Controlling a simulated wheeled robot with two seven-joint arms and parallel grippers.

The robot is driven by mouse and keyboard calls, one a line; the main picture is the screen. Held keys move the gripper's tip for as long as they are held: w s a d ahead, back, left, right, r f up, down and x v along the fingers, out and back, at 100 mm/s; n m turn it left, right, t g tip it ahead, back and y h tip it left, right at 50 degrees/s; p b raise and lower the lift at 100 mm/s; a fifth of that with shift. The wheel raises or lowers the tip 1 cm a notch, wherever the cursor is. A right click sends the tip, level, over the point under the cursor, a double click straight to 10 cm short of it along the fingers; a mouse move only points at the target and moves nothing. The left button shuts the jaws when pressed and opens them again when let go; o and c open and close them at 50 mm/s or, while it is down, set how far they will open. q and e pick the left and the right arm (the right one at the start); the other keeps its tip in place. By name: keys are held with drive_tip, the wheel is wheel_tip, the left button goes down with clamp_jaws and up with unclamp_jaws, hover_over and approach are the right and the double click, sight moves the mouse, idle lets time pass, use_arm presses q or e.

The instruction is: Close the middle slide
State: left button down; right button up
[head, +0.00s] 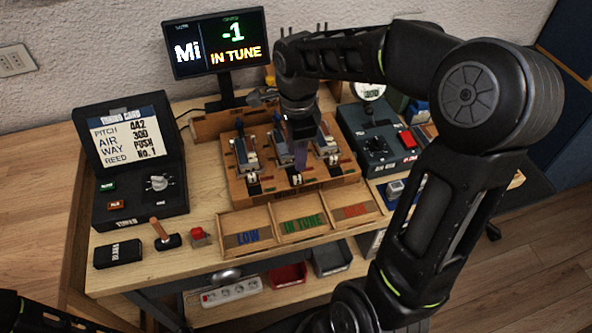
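The wooden piano-action board (236,190) sits on the bench with three slide units in a row. The middle slide (282,152) is a grey-blue piece with a dark upright part at its back and a white piece at its front. My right gripper (301,140) points down from above, at or just right of the middle slide. It partly covers the gap towards the right slide (325,145). Its fingertips are small and dark, and I cannot tell whether they touch the slide. The left slide (245,152) stands clear. My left gripper is out of view.
The monitor (215,45) reads Mi, -1, IN TUNE. A tray (262,238) marked LOW and IN TUNE lies in front of the board.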

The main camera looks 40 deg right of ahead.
sight(297, 176)
wheel_tip(297, 176, down, 7)
drive_tip(key=shift+f+p, duration=0.2)
drive_tip(key=shift+p, duration=0.35)
drive_tip(key=shift+c, duration=0.4)
clamp_jaws()
idle(0.8)
